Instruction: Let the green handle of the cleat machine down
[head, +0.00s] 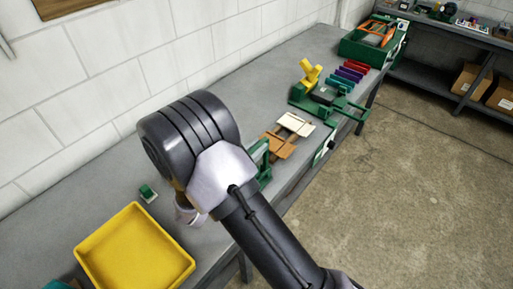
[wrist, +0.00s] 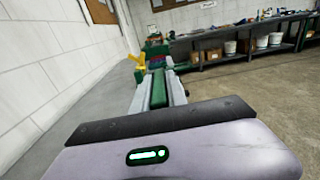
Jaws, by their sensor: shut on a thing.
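The cleat machine's green handle (head: 264,155) shows in the head view as an upright green frame just right of my arm. Its left part is hidden behind my arm. In the wrist view my gripper (wrist: 159,78) is shut on the green handle (wrist: 158,90), which lies between its two pale fingers. My arm hides the fingertips in the head view. The rest of the machine is mostly hidden.
Brown boards (head: 279,146) and a cream board (head: 295,124) lie beyond the handle. Farther along stands a green machine with a yellow lever (head: 310,75). A yellow tray (head: 135,252) and a small green block (head: 147,192) are nearer. The floor right of the bench is clear.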

